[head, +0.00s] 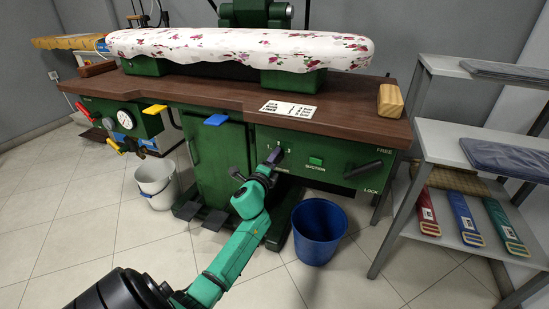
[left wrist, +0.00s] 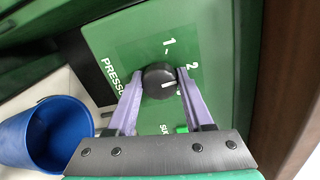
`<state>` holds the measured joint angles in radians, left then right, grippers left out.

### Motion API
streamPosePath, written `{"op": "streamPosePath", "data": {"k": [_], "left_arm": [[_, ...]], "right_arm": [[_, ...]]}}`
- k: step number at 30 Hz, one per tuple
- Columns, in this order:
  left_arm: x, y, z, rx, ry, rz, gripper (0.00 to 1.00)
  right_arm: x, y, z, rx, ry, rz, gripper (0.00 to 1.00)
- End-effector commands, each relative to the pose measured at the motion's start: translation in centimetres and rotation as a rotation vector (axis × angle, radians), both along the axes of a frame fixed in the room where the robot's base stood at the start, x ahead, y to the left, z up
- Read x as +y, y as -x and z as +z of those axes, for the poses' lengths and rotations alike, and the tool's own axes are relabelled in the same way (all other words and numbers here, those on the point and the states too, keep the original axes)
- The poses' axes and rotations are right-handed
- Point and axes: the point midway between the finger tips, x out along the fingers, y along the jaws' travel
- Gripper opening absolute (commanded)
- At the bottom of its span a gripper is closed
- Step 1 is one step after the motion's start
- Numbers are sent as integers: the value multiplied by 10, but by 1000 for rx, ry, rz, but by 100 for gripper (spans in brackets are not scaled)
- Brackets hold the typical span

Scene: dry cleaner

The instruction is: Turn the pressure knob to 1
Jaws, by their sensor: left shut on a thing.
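The round black pressure knob (left wrist: 152,80) sits on the green control panel (head: 335,168) of the pressing table. In the left wrist view, a 1 with a tick is printed above it and a 2 to its upper right. Its short white mark points right, toward the right-hand finger and just below the 2, not at the 1. My left gripper (left wrist: 161,78) is shut on the knob, with one pale purple finger on each side. In the head view my left gripper (head: 272,159) covers the knob. My right gripper is not in view.
Beside the knob are a green suction button (head: 316,161) and a black lock lever (head: 363,169). A blue bin (head: 319,232) stands on the floor below. A grey shelf (head: 448,140) is at the right, a white bucket (head: 156,184) at the left.

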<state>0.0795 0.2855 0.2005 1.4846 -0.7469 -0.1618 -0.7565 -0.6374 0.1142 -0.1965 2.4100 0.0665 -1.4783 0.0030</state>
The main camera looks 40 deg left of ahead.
Motion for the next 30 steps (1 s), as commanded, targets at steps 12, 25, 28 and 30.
{"op": "streamPosePath", "data": {"k": [12, 25, 28, 30], "left_arm": [[0, 0, -1, -127, 377, 2, 0], [0, 1, -2, -251, 736, 3, 0], [0, 1, -3, -273, 799, 3, 0], [0, 1, -3, -287, 838, 2, 0]], "right_arm": [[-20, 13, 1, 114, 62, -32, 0], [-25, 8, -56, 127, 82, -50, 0], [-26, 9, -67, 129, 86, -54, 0], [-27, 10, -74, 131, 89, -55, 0]]}}
